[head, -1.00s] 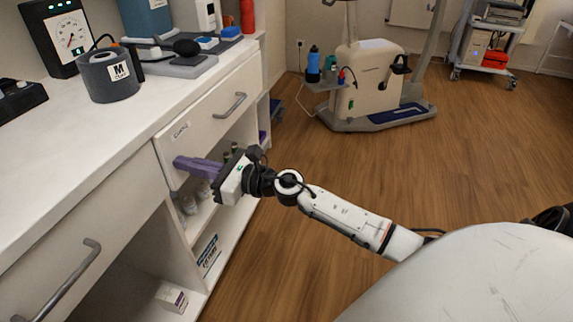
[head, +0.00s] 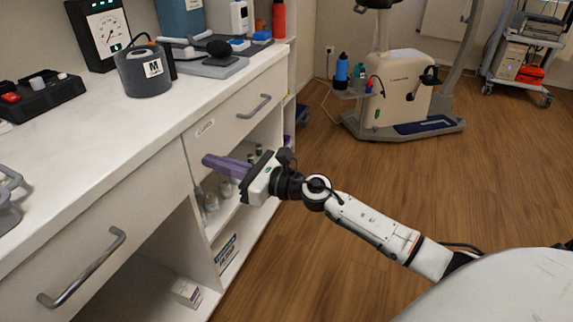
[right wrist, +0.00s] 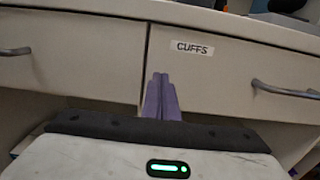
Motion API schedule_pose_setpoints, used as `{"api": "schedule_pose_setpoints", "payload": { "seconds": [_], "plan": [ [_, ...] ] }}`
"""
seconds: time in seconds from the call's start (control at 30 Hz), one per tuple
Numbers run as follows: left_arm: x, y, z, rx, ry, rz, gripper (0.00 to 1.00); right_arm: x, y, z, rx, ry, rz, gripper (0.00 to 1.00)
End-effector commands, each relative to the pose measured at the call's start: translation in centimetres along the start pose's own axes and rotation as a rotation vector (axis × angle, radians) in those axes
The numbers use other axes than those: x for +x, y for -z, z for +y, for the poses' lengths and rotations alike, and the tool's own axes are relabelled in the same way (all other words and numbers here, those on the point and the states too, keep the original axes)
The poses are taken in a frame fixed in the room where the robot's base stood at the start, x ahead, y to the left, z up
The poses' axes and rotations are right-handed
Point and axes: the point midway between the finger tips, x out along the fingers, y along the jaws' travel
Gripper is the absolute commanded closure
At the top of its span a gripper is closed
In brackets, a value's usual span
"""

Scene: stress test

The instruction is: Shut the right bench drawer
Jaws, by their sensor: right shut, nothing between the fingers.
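The right bench drawer (head: 235,112) has a pale front, a grey bar handle (head: 254,107) and a label; the label reads CUFFS in the right wrist view (right wrist: 192,48). Its front looks about level with the left drawer (head: 95,235), with only a narrow seam between them. My right gripper (head: 206,160) is shut and empty. Its purple fingers (right wrist: 161,98) point at the lower left part of the right drawer's front, near the seam. I cannot tell whether the fingertips touch it. My left gripper is not in view.
The white bench top (head: 95,150) holds a grey pot (head: 143,72), a gauge box (head: 104,35) and a black switch box (head: 38,95). Open shelves below hold small bottles and a carton (head: 187,292). An exercise bike (head: 405,90) stands behind; the wooden floor at right is clear.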

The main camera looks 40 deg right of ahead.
Motion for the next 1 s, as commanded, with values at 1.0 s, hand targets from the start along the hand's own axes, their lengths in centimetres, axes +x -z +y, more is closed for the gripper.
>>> {"api": "schedule_pose_setpoints", "payload": {
  "seconds": [1.0],
  "plan": [
    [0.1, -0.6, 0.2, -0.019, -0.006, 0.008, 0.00, -11.3, 1.7, 1.6, 0.310, 0.038, -0.031, 1.00]
  ]
}}
